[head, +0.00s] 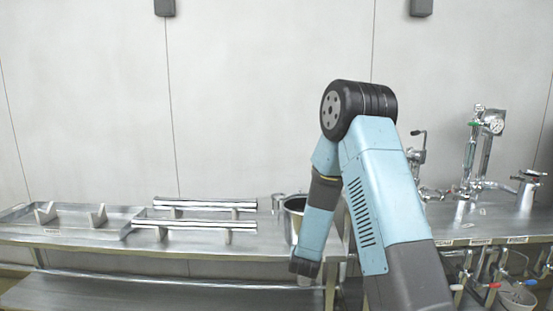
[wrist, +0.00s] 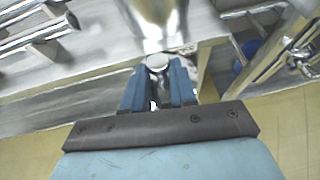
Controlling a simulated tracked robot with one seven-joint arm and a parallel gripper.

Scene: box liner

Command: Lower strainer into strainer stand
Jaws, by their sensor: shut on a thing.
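My gripper (wrist: 159,72) is shut on the round, pale metal end of a piece (wrist: 157,61) that looks like the strainer's handle. A shiny metal cylinder (wrist: 155,18) stands just beyond the fingertips in the wrist view. It is probably the strainer or its stand; I cannot tell which. In the head view, a metal vessel with a dark opening (head: 293,203) stands on the bench, partly hidden behind my forearm. My gripper (head: 305,281) hangs low at the bench's front edge there, and its fingers hardly show. Whether the strainer sits inside the stand cannot be seen.
Two long metal tubes (head: 195,224) lie on supports on the steel bench (head: 215,246). A shallow tray (head: 72,232) is at the left. Taps and a gauge (head: 494,122) stand on the right bench, with a bucket (head: 517,298) below. A wall closes the back.

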